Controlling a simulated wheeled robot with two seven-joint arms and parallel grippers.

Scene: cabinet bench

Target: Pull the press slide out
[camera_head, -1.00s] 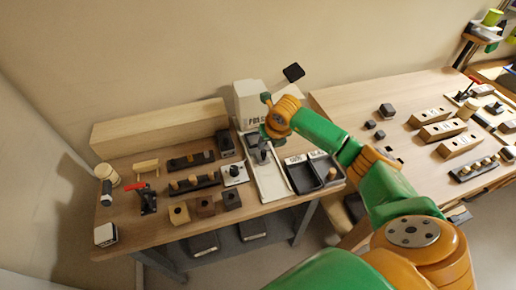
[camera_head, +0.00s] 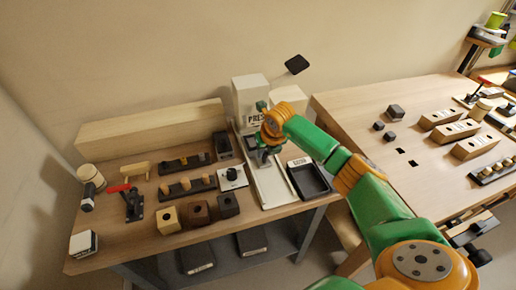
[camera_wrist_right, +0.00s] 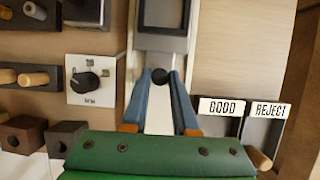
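The white press (camera_head: 250,98) stands at the back of the left bench, with a long pale slide track (camera_head: 272,185) running forward from it. The slide's dark, square-framed nest also shows in the wrist view (camera_wrist_right: 163,42), at the top middle. A small round black knob (camera_wrist_right: 158,77) is at its front end. My right gripper (camera_wrist_right: 160,76) is over the track, its two blue fingers on either side of the knob and seeming to touch it. In the head view the right gripper (camera_head: 264,158) partly hides the slide. My left gripper is out of view.
Trays labelled GOOD (camera_wrist_right: 222,106) and REJECT (camera_wrist_right: 269,110) lie right of the track. A dial box (camera_wrist_right: 90,80) and peg blocks (camera_head: 188,187) lie left of it. My right arm covers part of the trays in the head view.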

